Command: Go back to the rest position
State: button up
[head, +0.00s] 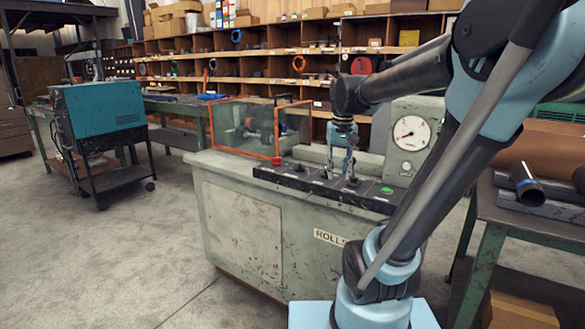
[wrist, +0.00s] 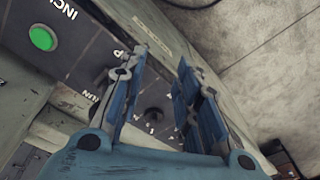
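My gripper (head: 340,174) points down over the dark control panel (head: 285,177) of the grey-green machine, left of the gauge. In the wrist view my gripper (wrist: 161,62) has its two blue finger pads apart, with a clear gap between them. A black round knob or lever top (wrist: 154,114) on the panel shows in that gap, and I see no finger touching it. A green button (wrist: 42,38) lies to the left there; the green button also shows in the head view (head: 387,190). My fingertips are small and partly unclear in the head view.
An orange-framed clear guard (head: 212,127) stands left on the machine, and a round gauge (head: 411,132) stands right. A red button (head: 277,161) sits on the panel. A table with pipes (head: 527,184) is at right, a teal cabinet (head: 100,110) at left.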

jog(key=s+d+f, duration=0.2)
jog(key=s+f, duration=0.6)
jog(key=s+d+f+t, duration=0.1)
jog(key=s+d+f, duration=0.1)
jog(key=s+f, duration=0.5)
jog(key=shift+s+d+f, duration=0.25)
jog(key=shift+s+f, duration=0.15)
jog(key=shift+s, duration=0.1)
jog(key=shift+w+f, duration=0.2)
jog(key=shift+w, duration=0.2)
dwell(0.5)
